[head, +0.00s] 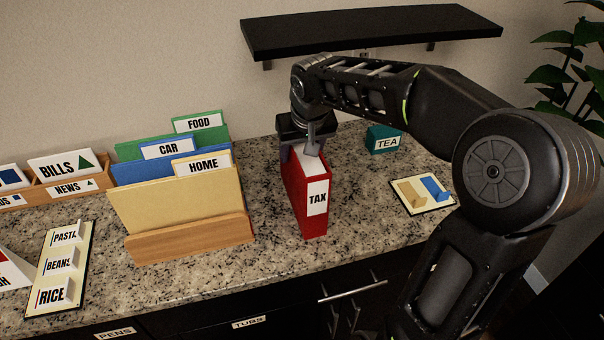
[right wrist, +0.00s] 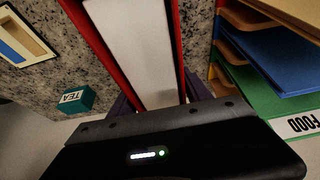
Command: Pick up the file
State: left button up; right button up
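The red file (head: 293,198), labelled TAX, stands upright on the granite counter with white paper showing in its open top. My right gripper (head: 302,150) is over the file's rear top, pointing down, with one finger on each side. In the right wrist view the red file (right wrist: 181,62) and its white paper lie between the two dark fingers (right wrist: 160,98). The fingers are very close to the file's sides; I cannot tell whether they press on it. The file's base appears to rest on the counter. My left gripper is not in view.
A wooden holder (head: 190,240) with HOME, CAR and FOOD folders stands left of the file. A teal TEA box (head: 384,139) is behind right, and a small board (head: 422,208) lies to the right. A black shelf (head: 370,32) hangs above.

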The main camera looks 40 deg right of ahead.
grip_shut()
dwell(0.4)
